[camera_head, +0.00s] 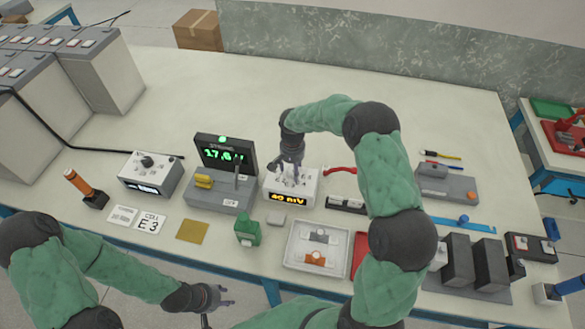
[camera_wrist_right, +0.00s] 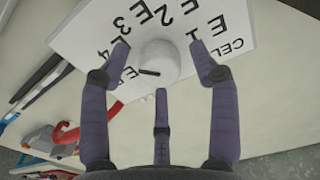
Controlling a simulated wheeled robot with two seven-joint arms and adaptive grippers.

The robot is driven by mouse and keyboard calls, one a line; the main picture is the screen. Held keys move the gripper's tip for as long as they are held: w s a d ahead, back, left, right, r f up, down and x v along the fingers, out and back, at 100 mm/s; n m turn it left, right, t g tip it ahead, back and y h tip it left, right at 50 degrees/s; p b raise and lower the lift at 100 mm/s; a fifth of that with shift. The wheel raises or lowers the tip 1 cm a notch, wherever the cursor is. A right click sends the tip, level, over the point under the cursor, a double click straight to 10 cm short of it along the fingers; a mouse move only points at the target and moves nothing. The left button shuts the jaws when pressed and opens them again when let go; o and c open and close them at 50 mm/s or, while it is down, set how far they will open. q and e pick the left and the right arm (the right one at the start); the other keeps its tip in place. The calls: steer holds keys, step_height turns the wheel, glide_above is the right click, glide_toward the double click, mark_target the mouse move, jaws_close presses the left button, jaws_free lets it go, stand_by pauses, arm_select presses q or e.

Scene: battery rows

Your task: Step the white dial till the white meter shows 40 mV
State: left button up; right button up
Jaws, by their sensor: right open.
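The white meter (camera_head: 291,184) stands mid-table, and its amber front display (camera_head: 287,197) reads 40 mV. The white dial (camera_wrist_right: 160,60) is on its top, ringed by cell labels E1 to E4 in the right wrist view. A dark mark lies on the dial's near left part; which label it points to is hard to tell. My right gripper (camera_head: 291,160) is above the meter, open, with its fingers spread around the dial and a visible gap either side. My left gripper (camera_head: 210,297) is low at the front edge, empty, its fingers apart.
A dark meter (camera_head: 222,155) showing about 17.6 V in green stands left of the white meter. A grey box with a black knob (camera_head: 147,162) is further left. A white tray (camera_head: 290,254) and a green piece (camera_head: 247,232) lie in front. The back table is clear.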

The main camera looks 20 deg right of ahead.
mark_target(293, 170)
step_height(293, 170, up, 12)
stand_by(0.6)
